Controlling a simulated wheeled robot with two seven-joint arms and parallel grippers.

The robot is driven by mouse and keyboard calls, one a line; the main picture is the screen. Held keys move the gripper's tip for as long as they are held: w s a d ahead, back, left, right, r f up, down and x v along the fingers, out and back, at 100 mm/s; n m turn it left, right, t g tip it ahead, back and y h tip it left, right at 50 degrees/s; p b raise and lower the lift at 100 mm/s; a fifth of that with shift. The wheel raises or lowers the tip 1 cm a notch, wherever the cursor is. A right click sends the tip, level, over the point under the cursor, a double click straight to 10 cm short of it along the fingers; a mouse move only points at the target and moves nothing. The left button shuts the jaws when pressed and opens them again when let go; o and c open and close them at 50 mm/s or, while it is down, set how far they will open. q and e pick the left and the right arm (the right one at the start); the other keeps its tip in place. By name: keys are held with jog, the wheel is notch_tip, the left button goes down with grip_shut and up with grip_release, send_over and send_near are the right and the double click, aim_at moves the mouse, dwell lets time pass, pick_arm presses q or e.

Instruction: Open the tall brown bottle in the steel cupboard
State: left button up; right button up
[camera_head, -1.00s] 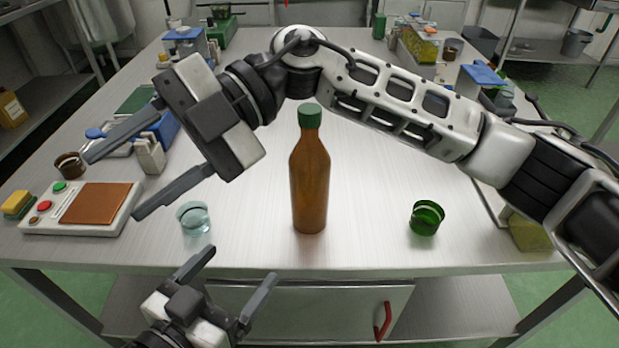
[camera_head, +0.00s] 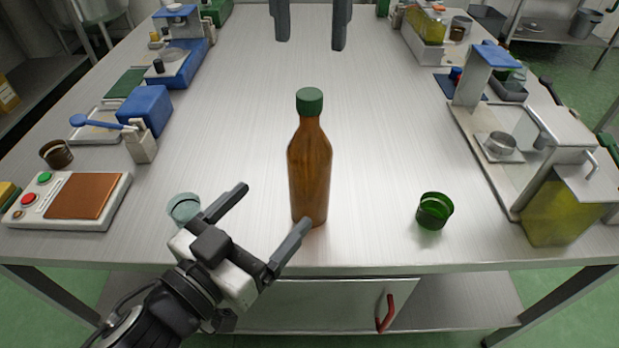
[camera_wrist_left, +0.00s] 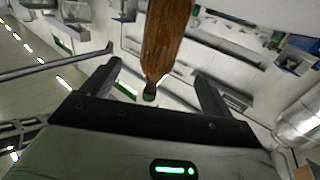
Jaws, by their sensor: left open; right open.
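A tall brown bottle (camera_head: 310,175) with a green cap (camera_head: 309,101) stands upright on the steel table, not in the cupboard. The steel cupboard (camera_head: 310,303) under the tabletop has a red handle (camera_head: 386,312) and its door looks shut. My left gripper (camera_head: 272,208) is open and empty, just left of and in front of the bottle's lower part. In the left wrist view the brown bottle (camera_wrist_left: 166,40) shows beyond the gap between my open fingers (camera_wrist_left: 157,70). My right gripper (camera_head: 311,44) is open and empty at the top of the head view, only its fingers showing.
A clear glass cup (camera_head: 183,208) stands left of the bottle, close to my left gripper. A green glass cup (camera_head: 434,211) stands to the right. A button panel with a brown pad (camera_head: 83,196) lies at the left. A press-like device (camera_head: 520,150) stands at the right.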

aim_at(312, 165)
pick_arm(q)
jog(key=x, duration=1.1)
jog(key=shift+w+d, duration=0.15)
jog(key=c, duration=1.7)
grip_shut()
pick_arm(e)
jog(key=m, duration=0.3)
jog(key=shift+m, duration=0.4)
jog(key=shift+f+m, duration=0.3)
notch_tip(312, 165, down, 8)
jog(key=shift+r, duration=0.25)
jog(key=shift+c, duration=0.2)
